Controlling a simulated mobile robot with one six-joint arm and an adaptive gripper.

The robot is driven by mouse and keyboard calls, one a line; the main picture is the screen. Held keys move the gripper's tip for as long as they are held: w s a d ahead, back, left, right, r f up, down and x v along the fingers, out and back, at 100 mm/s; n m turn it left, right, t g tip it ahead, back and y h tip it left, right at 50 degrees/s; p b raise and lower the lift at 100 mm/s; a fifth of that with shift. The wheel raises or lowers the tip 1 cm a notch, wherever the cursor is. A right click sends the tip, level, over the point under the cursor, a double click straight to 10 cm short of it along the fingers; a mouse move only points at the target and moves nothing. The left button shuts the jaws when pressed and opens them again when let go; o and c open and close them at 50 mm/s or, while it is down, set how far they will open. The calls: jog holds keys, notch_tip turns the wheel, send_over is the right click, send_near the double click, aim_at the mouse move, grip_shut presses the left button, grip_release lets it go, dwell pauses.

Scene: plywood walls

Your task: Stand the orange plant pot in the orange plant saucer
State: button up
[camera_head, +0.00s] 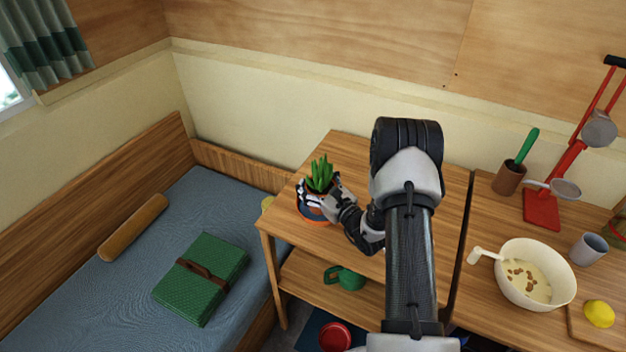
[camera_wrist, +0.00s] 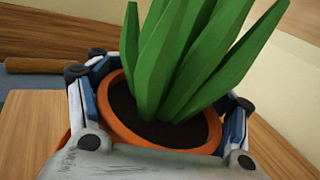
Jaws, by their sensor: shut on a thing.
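The orange plant pot (camera_wrist: 116,122) holds dark soil and a plant with thick green leaves (camera_head: 320,173). My gripper (camera_head: 320,196) is shut around the pot, with a finger on either side in the wrist view (camera_wrist: 160,100). The pot looks roughly upright over the left part of the wooden table. The orange plant saucer (camera_head: 312,218) shows partly below the gripper in the head view. The fingers hide the pot's base, so I cannot tell whether it touches the saucer.
The table (camera_head: 345,150) is clear behind the pot. A green watering can (camera_head: 346,279) sits on its lower shelf. A bed with a green folded blanket (camera_head: 203,278) is at left. A second table at right holds a cream bowl (camera_head: 522,290) and a red stand (camera_head: 541,208).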

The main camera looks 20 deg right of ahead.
jog(key=shift+f, duration=0.1)
jog(key=o, duration=1.8)
jog(key=shift+f, duration=0.15)
jog(key=shift+s, duration=0.1)
jog(key=s, duration=0.4)
jog(key=s+d, duration=0.1)
jog(key=s, duration=0.2)
jog(key=s+d, duration=0.1)
jog(key=s, duration=0.3)
jog(key=shift+s+d, duration=0.1)
jog(key=shift+s, duration=0.2)
